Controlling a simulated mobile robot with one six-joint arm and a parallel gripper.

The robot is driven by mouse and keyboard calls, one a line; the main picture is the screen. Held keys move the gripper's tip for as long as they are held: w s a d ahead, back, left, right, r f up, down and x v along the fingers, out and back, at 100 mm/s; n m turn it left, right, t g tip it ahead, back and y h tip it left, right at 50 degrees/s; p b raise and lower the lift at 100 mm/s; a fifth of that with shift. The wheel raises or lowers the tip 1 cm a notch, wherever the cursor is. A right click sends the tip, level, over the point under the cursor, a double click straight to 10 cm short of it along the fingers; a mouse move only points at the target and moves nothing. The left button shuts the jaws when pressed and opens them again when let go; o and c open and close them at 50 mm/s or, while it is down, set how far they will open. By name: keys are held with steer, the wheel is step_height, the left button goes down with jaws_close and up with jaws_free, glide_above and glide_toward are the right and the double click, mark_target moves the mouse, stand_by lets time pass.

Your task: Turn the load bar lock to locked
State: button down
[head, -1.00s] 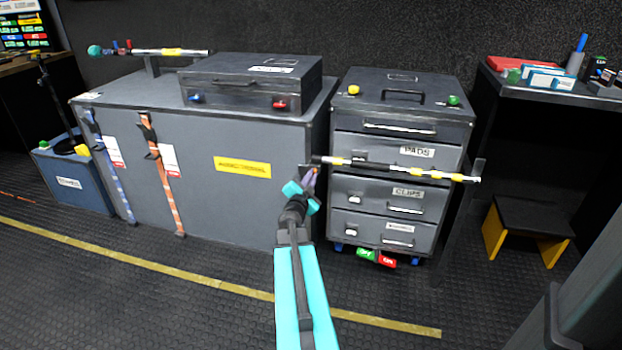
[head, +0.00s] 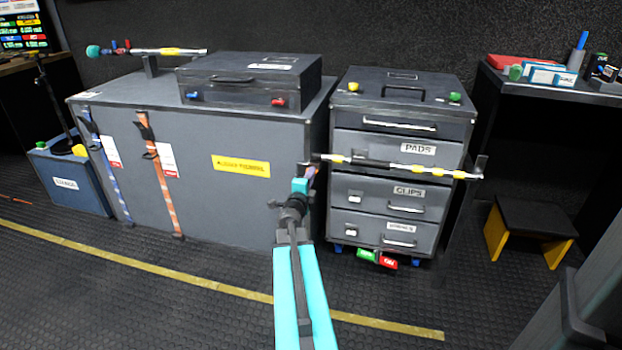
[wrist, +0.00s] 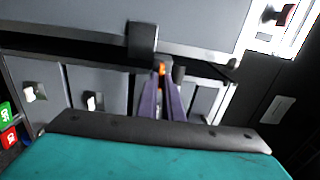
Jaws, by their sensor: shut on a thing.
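The load bar (head: 392,166), a white, yellow and black striped bar, runs level across the front of the drawer cabinet. My gripper (head: 310,172) is at the bar's left end, beside the gap between cabinet and large case. In the wrist view my gripper (wrist: 162,82) has its two purple fingers close together around a small orange-red piece (wrist: 162,69), which looks like the lock's handle. The fingers hide most of it, and I cannot read the lock's position. A dark bracket (wrist: 143,38) stands just beyond the fingers.
The drawer cabinet (head: 398,148) stands close to my gripper's right. The large grey case (head: 215,200) with straps is on its left. A green and a red tag (head: 388,262) hang below the cabinet. A step stool (head: 530,228) stands at right. The floor in front is clear.

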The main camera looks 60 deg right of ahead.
stand_by(0.3)
steer(key=c, duration=1.9)
jaws_free()
steer(key=shift+a, duration=0.15)
steer(key=shift+p+v, duration=6.75)
steer(key=shift+p, duration=1.45)
